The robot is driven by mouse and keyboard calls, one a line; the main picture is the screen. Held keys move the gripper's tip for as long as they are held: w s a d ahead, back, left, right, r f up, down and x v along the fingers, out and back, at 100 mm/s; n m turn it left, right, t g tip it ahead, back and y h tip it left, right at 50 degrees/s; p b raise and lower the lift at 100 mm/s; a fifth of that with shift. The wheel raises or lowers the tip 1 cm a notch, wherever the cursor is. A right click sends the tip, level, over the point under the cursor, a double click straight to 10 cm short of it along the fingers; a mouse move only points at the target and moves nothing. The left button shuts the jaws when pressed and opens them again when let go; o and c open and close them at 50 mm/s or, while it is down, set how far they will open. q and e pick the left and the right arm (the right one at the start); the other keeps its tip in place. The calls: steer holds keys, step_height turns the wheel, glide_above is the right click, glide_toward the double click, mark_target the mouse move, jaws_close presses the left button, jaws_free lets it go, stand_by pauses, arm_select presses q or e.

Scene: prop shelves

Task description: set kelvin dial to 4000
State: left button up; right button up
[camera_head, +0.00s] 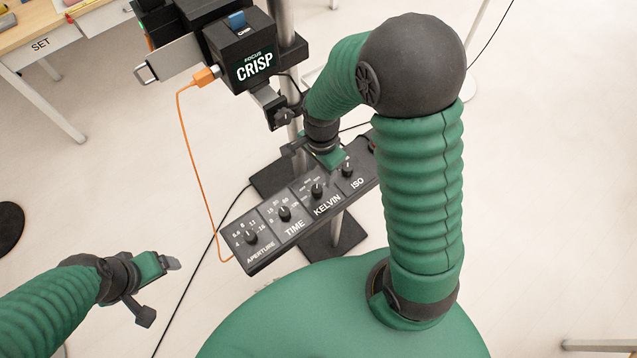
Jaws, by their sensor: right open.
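The KELVIN dial (317,190) is a black knob with a light pointer mark on the dark control panel (264,262), between the TIME and ISO dials. Its scale numbers are too small to read, and I cannot tell its exact setting. My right gripper (314,156) is open and empty, just beyond the panel's far edge, above and behind the KELVIN and ISO dials. It appears apart from the KELVIN knob. My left gripper (160,291) has its fingers spread and is empty, left of the panel over the floor.
The APERTURE dial (250,237), TIME dial (284,213) and ISO dial (347,171) share the panel. A black CRISP camera unit (243,45) stands on a pole behind, with an orange cable (190,150) hanging down to the panel's left end. A table (45,20) is at upper left.

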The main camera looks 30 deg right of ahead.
mark_target(317, 188)
steer(key=f, duration=0.2)
steer(key=a+f, duration=0.1)
steer(key=f, duration=0.1)
steer(key=a+f, duration=0.1)
steer(key=f, duration=0.2)
steer(key=shift+w, duration=0.15)
steer(key=shift+f, duration=0.3)
steer(key=shift+d+f, duration=0.3)
steer(key=shift+d, duration=0.4)
steer(key=shift+c, duration=2.1)
arm_select(q)
steer(key=shift+w+a+f, duration=0.2)
steer(key=shift+a, duration=0.4)
arm_select(e)
steer(key=shift+a, duration=0.3)
jaws_close()
